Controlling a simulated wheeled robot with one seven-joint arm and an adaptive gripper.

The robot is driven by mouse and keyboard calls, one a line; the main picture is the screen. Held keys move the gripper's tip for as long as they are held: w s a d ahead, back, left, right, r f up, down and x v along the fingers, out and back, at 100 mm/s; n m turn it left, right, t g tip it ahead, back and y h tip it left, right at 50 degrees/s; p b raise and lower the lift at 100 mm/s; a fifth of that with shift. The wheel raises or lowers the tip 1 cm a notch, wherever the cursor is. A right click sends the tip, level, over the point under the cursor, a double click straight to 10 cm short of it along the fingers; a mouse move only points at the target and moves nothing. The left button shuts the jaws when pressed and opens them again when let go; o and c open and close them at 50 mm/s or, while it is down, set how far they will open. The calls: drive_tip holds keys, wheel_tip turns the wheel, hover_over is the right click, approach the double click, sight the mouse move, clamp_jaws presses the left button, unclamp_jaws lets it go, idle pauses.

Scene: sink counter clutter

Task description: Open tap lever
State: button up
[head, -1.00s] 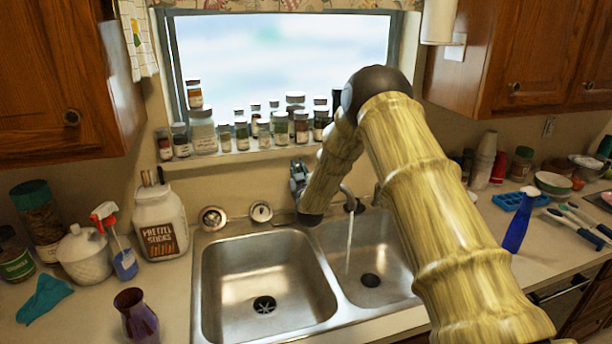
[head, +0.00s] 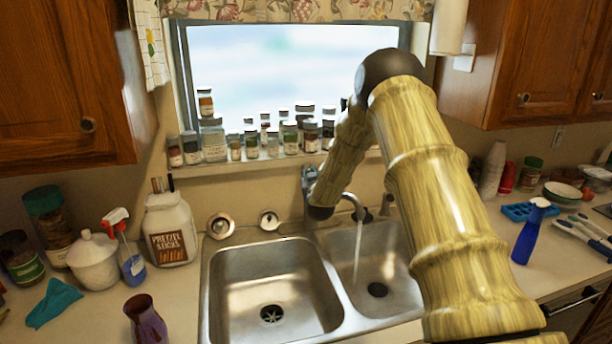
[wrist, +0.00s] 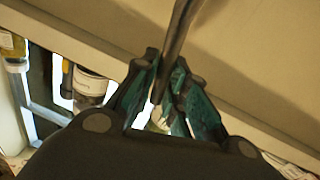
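The tap spout (head: 354,201) curves over the right sink basin, and a thin stream of water (head: 357,252) runs from it. My gripper (head: 309,177) is behind the sink, just left of the spout and partly hidden by my arm. In the wrist view, its two dark green-padded fingers (wrist: 166,68) close around a slim metal bar (wrist: 178,32), which looks like the tap lever. The bar passes between the fingertips, with little gap seen on either side. In the head view the lever itself is mostly hidden by my gripper and arm.
Many spice jars (head: 252,143) line the window sill close behind my gripper. A pretzel-stick jar (head: 170,232), a spray bottle (head: 128,248) and a purple vase (head: 145,318) stand left. A blue bottle (head: 528,234) stands right. The left basin (head: 265,285) is empty.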

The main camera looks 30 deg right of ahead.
drive_tip(key=o, duration=0.4)
drive_tip(key=shift+c, duration=0.2)
drive_tip(key=v, duration=1.2)
drive_tip(key=shift+a, duration=0.1)
